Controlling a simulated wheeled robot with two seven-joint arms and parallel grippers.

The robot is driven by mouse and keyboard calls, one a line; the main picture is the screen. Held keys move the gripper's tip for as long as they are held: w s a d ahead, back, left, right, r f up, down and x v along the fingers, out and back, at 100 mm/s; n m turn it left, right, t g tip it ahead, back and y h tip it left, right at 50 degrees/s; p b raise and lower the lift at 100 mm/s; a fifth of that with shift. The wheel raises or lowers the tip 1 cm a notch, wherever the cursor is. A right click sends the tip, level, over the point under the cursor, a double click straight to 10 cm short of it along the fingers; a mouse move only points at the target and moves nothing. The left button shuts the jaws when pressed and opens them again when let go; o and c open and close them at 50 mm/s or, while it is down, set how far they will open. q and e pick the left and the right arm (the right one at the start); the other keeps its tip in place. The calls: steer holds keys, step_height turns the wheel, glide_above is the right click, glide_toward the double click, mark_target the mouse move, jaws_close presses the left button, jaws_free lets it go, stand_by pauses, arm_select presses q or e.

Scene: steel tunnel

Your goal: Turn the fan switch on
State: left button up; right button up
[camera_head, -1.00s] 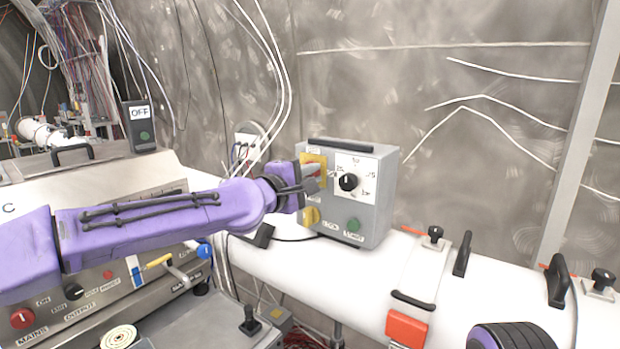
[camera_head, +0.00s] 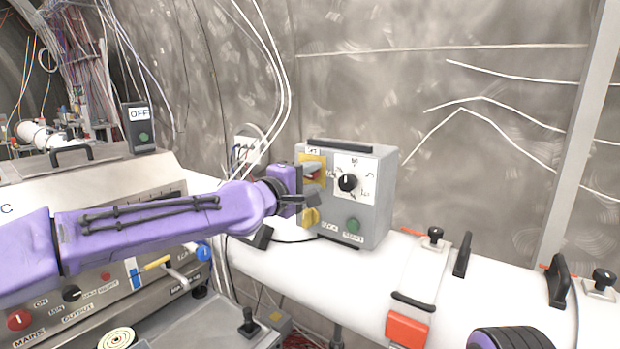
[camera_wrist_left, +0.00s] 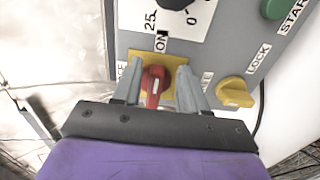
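The grey control box (camera_head: 374,205) stands on the white pipe, with a white dial plate on its front. In the left wrist view, a red rotary switch (camera_wrist_left: 154,84) sits on a yellow plate (camera_wrist_left: 172,62) below the label ON. Its handle points roughly toward that label. My left gripper (camera_wrist_left: 159,86) is open, with one grey finger on each side of the red handle. Contact cannot be told. In the head view, my left gripper (camera_head: 316,185) is at the box's left front and partly hides the switch. My right gripper is not in view.
A yellow LOCK knob (camera_wrist_left: 235,93) is close beside the right finger in the wrist view. A black dial (camera_head: 348,182) and green START button (camera_head: 352,225) are on the box front. The white pipe (camera_head: 290,268) runs below; cables hang behind.

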arm_select(q)
steer(key=shift+a+r, duration=0.1)
steer(key=shift+s+a, duration=0.15)
steer(key=shift+s, duration=0.1)
steer(key=b+v, duration=0.3)
steer(key=v, duration=0.7)
steer(key=shift+b, duration=0.3)
